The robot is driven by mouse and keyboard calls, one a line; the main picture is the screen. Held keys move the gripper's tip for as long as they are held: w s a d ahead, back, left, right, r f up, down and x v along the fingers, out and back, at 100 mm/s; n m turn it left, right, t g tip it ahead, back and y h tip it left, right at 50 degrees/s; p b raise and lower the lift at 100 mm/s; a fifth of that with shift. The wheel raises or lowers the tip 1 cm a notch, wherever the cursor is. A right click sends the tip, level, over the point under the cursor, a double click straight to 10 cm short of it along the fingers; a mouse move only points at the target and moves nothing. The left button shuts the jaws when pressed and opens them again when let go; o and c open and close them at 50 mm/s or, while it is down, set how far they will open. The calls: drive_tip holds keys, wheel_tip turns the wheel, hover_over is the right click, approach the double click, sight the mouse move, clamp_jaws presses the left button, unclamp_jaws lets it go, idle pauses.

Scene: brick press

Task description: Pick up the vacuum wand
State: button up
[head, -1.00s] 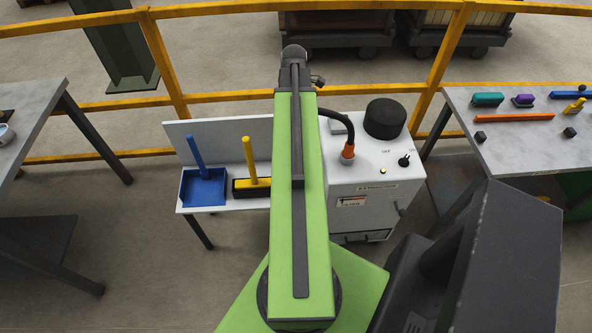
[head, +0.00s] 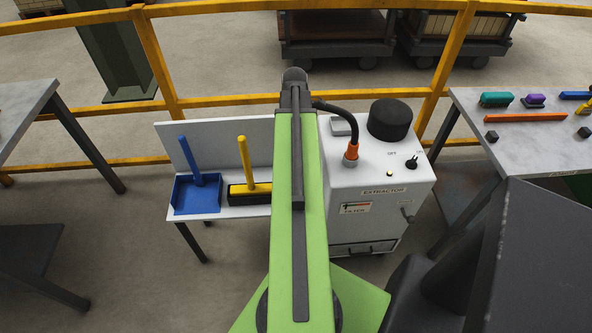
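The white extractor (head: 370,231) stands just right of my green arm. A black hose (head: 340,117) rises from its orange fitting (head: 351,152) and runs left behind the far end of my arm. The vacuum wand itself is not visible; my arm covers the place where the hose leads. My gripper is not in view; the arm's dark far end (head: 295,82) shows, but nothing beyond it.
A small white bench left of my arm holds a blue dustpan (head: 197,195) and a yellow-handled brush (head: 247,186). The right table (head: 500,158) carries several brushes and small blocks. A yellow railing (head: 222,102) runs behind. Another table (head: 22,105) is at left.

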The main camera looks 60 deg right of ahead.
drive_tip(key=shift+r, duration=0.1)
drive_tip(key=shift+c, duration=0.4)
clamp_jaws()
